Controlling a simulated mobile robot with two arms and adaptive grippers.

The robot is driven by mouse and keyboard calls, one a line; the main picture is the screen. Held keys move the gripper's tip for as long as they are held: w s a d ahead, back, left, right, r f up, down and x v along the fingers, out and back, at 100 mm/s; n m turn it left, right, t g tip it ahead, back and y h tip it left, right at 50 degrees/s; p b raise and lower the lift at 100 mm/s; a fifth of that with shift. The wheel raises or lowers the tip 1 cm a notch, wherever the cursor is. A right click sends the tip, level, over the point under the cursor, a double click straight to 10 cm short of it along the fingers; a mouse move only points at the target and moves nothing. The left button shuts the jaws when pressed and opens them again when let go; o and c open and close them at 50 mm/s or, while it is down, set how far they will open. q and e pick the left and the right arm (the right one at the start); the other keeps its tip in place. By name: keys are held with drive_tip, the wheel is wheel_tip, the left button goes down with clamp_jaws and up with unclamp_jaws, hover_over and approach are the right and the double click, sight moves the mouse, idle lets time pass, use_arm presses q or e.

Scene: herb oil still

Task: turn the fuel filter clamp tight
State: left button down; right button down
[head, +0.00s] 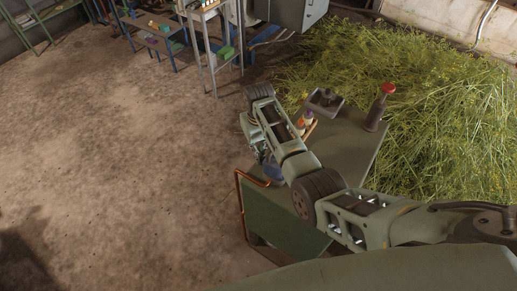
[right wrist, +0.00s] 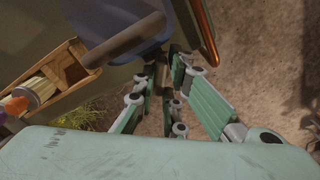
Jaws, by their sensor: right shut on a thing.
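My right arm reaches in from the right over the green table, and its own links hide most of the right gripper in the head view. In the right wrist view the right gripper's (right wrist: 164,78) green fingers are close together, shut on a small dark part at their tips. That part lies just below a dark blue body (right wrist: 120,22) with a brown-grey bar (right wrist: 125,40) across it. The part may belong to the fuel filter clamp, but its shape is too hidden to tell how tight it is. Blue also shows beneath my arm in the head view (head: 271,169). My left gripper is out of view.
A copper pipe (right wrist: 203,32) runs close beside the fingers and bends along the table's (head: 345,150) left edge. A wooden box (right wrist: 70,72) with bottles is at the left of the wrist view.

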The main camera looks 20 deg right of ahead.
drive_tip(key=shift+n, duration=0.6)
drive_tip(key=c, duration=2.1)
unclamp_jaws()
wheel_tip(320, 180, up, 12)
